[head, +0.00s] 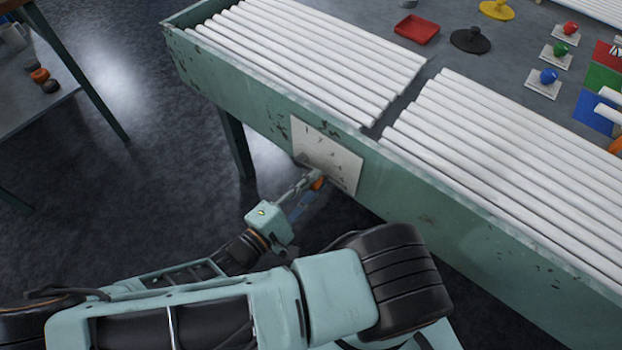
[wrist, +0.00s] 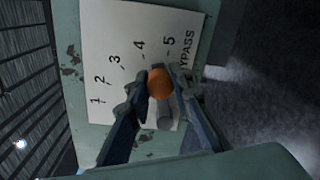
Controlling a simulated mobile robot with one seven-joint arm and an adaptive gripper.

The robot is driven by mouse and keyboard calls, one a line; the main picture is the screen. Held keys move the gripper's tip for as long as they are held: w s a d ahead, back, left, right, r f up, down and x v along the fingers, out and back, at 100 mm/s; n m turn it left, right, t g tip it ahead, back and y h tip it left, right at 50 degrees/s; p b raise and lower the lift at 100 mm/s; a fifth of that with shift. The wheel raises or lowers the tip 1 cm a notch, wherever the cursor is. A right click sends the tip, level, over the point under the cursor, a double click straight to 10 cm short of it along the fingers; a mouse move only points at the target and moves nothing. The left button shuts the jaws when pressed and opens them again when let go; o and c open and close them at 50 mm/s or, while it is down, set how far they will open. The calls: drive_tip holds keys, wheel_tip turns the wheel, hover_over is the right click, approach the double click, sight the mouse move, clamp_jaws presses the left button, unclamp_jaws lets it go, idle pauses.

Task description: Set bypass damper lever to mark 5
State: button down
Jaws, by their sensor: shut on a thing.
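The bypass damper plate (head: 335,150) is a pale panel on the green side of the bench. In the wrist view the plate (wrist: 112,30) carries marks 1 to 5 in an arc and the word BYPASS, partly hidden. The lever's orange ball knob (wrist: 158,84) sits just below marks 4 and 5 in the picture. It also shows in the head view (head: 318,183). A grey cylindrical part (wrist: 166,117) shows below the knob. My gripper (wrist: 160,86) is shut on the knob, one finger on each side. The lever's exact pointing is hard to tell.
White tubes (head: 300,50) lie in rows on the bench top above the plate. A red tray (head: 416,29) and coloured knobs on small plates stand farther back. A side table (head: 25,100) is at the left, with open dark floor between.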

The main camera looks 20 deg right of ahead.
drive_tip(key=shift+s+f+m+b, duration=0.1)
drive_tip(key=shift+f+m+b, duration=0.2)
drive_tip(key=shift+f+m, duration=0.55)
drive_tip(key=c, duration=1.7)
unclamp_jaws()
drive_tip(key=shift+r, duration=0.1)
drive_tip(key=v, duration=1.2)
drive_tip(key=shift+s, duration=0.1)
